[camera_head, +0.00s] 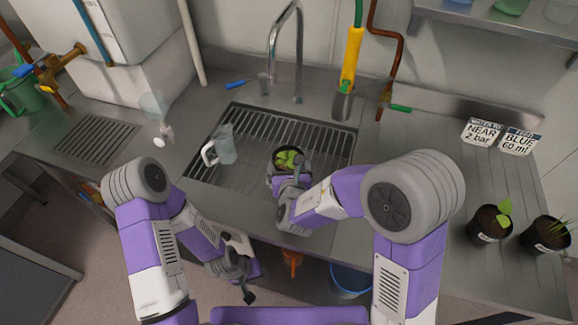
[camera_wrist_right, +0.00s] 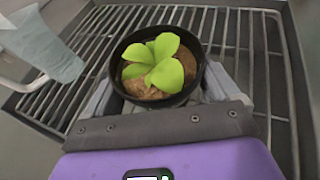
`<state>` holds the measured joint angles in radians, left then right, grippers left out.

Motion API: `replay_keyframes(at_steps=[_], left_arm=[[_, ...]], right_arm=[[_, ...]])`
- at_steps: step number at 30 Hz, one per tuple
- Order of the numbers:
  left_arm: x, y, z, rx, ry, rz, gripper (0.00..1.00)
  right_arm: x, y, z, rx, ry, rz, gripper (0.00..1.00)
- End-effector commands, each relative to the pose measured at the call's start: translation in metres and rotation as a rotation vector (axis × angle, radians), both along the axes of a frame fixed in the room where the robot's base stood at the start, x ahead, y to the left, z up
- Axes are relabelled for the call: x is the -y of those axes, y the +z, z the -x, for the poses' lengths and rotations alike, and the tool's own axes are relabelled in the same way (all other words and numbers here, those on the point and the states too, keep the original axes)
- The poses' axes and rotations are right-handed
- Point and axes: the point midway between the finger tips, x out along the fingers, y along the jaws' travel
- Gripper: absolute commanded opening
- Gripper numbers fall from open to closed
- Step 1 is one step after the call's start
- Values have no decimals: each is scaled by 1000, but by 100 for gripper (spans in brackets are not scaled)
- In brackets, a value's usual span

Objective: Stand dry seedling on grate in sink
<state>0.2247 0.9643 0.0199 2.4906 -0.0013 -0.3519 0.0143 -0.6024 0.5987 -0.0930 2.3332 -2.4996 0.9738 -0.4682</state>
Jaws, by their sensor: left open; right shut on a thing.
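The seedling in a black pot (camera_head: 288,158) has bright green leaves and pale brown, dry-looking soil. My right gripper (camera_head: 287,175) is shut on this pot, over the sink grate (camera_head: 325,150). In the right wrist view the seedling (camera_wrist_right: 155,68) stands upright between the fingers (camera_wrist_right: 160,100), with the grate bars (camera_wrist_right: 255,45) behind and around it. I cannot tell whether the pot's base touches the bars. My left gripper (camera_head: 240,277) is open and empty, low in front of the counter.
A tap (camera_head: 285,50) and a yellow-handled sprayer (camera_head: 350,60) rise behind the sink. Two potted plants (camera_head: 489,224) (camera_head: 545,235) stand at the right.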

Motion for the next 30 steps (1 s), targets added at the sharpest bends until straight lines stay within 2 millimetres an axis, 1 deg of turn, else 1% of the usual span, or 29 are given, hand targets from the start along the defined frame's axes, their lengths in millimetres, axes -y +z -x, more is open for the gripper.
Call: replay_keyframes(at_steps=[1,2,3,4,11,15,17,23,24,27,30], left_arm=[[0,-3,0,0,0,0,43],[0,-3,0,0,0,0,43],[0,-3,0,0,0,0,43],[0,-2,0,0,0,0,43],[0,-2,0,0,0,0,43],[0,4,0,0,0,0,43],[0,4,0,0,0,0,43],[0,11,0,0,0,0,43],[0,7,0,0,0,0,43],[0,-12,0,0,0,0,43],[0,-25,0,-1,0,0,43]], right_arm=[[0,-2,0,2,0,-1,51],[0,-3,0,0,0,0,90],[0,-2,0,-1,0,0,97],[0,-2,0,-1,0,0,100],[0,-1,0,0,0,0,100],[0,4,2,0,1,0,100],[0,8,11,1,2,-1,100],[3,26,54,1,4,-1,100],[4,28,60,5,2,-2,100],[5,27,66,8,-4,-2,100],[6,30,75,6,-2,-2,100]])
